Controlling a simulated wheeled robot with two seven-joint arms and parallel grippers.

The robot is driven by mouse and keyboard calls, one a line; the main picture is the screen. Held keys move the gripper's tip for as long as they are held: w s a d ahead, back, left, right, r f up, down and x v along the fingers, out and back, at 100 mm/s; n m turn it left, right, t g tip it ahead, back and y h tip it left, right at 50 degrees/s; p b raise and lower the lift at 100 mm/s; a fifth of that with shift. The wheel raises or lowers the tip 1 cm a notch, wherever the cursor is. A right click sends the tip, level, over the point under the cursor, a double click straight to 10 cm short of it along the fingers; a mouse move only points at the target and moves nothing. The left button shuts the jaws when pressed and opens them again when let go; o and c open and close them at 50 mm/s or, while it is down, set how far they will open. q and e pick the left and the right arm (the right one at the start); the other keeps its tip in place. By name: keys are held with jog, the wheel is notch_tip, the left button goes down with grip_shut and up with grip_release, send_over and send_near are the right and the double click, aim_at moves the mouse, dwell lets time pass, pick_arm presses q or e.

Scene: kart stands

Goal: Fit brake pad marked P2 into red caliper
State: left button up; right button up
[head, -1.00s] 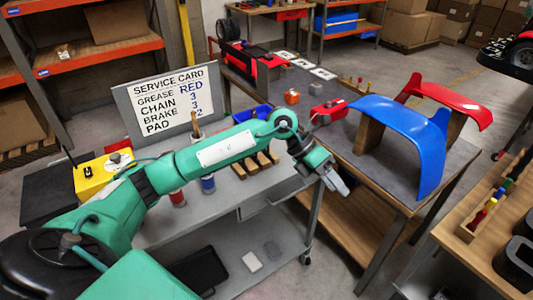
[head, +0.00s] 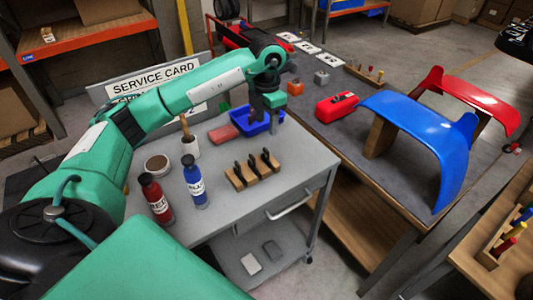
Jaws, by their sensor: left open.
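My left gripper (head: 266,119) points down over the blue tray (head: 242,123) on the grey cart; it is open and seems empty. A wooden rack (head: 247,179) nearer the cart's front right holds upright dark pieces that may be the brake pads. No P2 mark is readable on them. A red object with a dark top (head: 336,107), perhaps the red caliper, lies on the workbench right of my gripper, apart from it. My right gripper is out of view.
Red (head: 157,199) and blue (head: 194,182) bottles stand on the cart beside a round tin (head: 158,165) and a cup (head: 190,147). A service card (head: 150,85) is partly hidden by my arm. A blue fender (head: 430,125) stands right on the bench.

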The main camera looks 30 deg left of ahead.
pick_arm(q)
jog(key=p, duration=0.1)
send_over(266, 149)
notch_tip(266, 149, down, 6)
jog(key=shift+d+r, duration=0.1)
jog(key=shift+d, duration=0.05)
jog(key=shift+f, duration=0.3)
jog(key=shift+s+f+p, duration=0.1)
jog(key=shift+f+p, duration=0.45)
jog(key=shift+f, duration=0.05)
notch_tip(266, 149, down, 4)
jog(key=shift+r+p, duration=0.25)
jog(key=shift+p, duration=0.4)
jog(key=shift+f, duration=0.25)
jog(key=c, duration=0.9)
grip_shut()
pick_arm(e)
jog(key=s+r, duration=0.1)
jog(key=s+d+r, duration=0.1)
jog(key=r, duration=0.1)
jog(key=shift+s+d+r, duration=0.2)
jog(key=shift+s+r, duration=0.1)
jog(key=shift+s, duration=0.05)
